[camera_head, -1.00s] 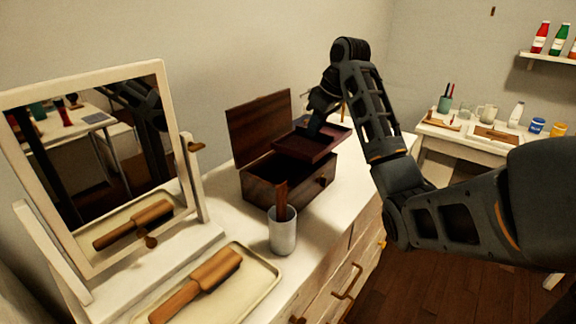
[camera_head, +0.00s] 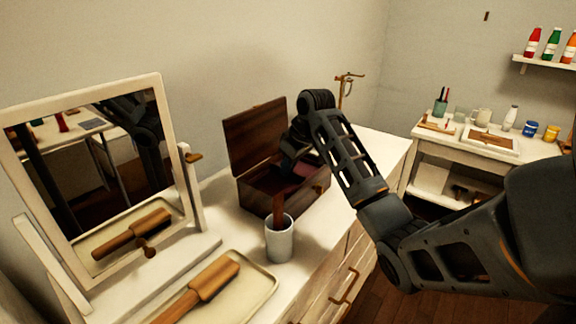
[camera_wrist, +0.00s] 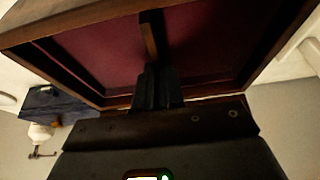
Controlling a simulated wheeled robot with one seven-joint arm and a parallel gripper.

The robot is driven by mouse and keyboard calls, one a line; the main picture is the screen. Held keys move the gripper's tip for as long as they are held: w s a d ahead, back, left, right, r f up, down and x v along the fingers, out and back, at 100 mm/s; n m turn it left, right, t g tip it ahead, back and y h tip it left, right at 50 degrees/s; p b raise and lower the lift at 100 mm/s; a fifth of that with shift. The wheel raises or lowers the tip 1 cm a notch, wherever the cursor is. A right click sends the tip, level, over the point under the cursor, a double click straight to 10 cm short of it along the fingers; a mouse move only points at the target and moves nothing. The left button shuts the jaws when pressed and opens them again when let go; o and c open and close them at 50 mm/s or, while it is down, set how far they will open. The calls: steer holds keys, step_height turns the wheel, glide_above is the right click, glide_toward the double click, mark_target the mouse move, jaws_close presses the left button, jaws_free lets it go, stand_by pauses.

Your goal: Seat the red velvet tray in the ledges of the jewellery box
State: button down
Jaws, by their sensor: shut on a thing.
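The jewellery box (camera_head: 256,198) is dark wood and stands on the white dresser with its lid (camera_head: 255,137) open against the wall side. The red velvet tray (camera_head: 306,168) is at the box opening, largely hidden by my arm. In the wrist view the tray's red floor (camera_wrist: 100,48) shows inside wooden walls, with a wooden bar across the middle. My gripper (camera_wrist: 156,72) is shut on that bar. In the head view my gripper (camera_head: 288,163) is mostly hidden at the box. I cannot tell whether the tray rests on the ledges.
A white cup (camera_head: 280,243) with a brown handle in it stands close in front of the box. A mirror (camera_head: 95,190) stands to the left. A brush (camera_head: 205,287) lies on a cream tray (camera_head: 262,283). A brass stand (camera_head: 346,88) is behind my arm.

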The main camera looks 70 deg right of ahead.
steer(key=c, duration=1.3)
jaws_free()
steer(key=shift+f, duration=0.1)
steer(key=shift+o, duration=0.2)
steer(key=p+v, duration=0.2)
steer(key=v, duration=1)
steer(key=shift+s, duration=0.1)
